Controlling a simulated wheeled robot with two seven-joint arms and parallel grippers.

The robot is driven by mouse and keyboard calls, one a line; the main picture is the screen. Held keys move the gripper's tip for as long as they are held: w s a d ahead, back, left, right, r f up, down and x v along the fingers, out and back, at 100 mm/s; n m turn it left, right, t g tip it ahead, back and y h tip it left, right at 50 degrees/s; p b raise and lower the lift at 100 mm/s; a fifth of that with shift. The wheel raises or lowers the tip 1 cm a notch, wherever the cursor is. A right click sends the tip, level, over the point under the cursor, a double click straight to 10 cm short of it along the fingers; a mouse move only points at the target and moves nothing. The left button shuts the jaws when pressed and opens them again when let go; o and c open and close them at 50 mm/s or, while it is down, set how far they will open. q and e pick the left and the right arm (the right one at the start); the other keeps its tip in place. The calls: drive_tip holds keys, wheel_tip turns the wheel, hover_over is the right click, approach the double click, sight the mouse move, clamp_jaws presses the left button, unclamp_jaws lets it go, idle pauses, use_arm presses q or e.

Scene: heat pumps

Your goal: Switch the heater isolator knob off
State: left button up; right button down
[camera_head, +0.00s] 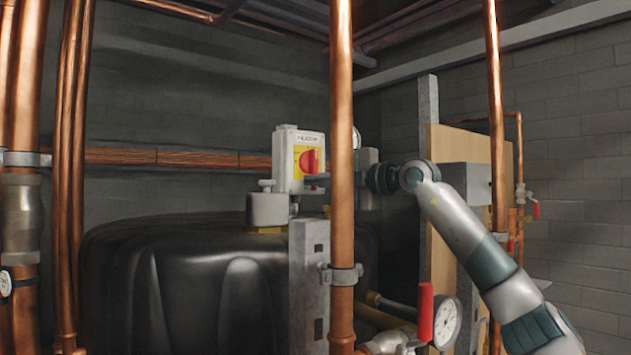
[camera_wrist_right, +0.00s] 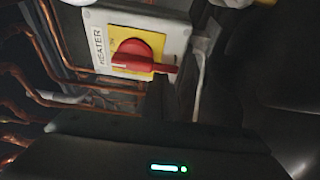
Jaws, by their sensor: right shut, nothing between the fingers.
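The heater isolator (camera_head: 285,167) is a pale grey box with a yellow plate and a red knob (camera_head: 308,161), standing above the black tank. In the right wrist view the box (camera_wrist_right: 178,28) carries a HEATER label, and the red knob (camera_wrist_right: 135,55) has its handle pointing right, away from the label. My right gripper (camera_head: 312,180) reaches in from the right, just below the knob. Its dark shut fingers (camera_wrist_right: 160,92) are close to the handle's end; I cannot tell whether they touch it. Nothing is held. My left gripper is not in view.
A vertical copper pipe (camera_head: 341,110) stands in front of my right wrist. A black tank (camera_head: 180,275) lies below the isolator. A grey post (camera_head: 308,285), a red-handled valve (camera_head: 425,310) and a gauge (camera_head: 446,323) are near the front. More copper pipes (camera_head: 70,160) stand at left.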

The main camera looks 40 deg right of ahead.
drive_tip(key=shift+s+d, duration=0.1)
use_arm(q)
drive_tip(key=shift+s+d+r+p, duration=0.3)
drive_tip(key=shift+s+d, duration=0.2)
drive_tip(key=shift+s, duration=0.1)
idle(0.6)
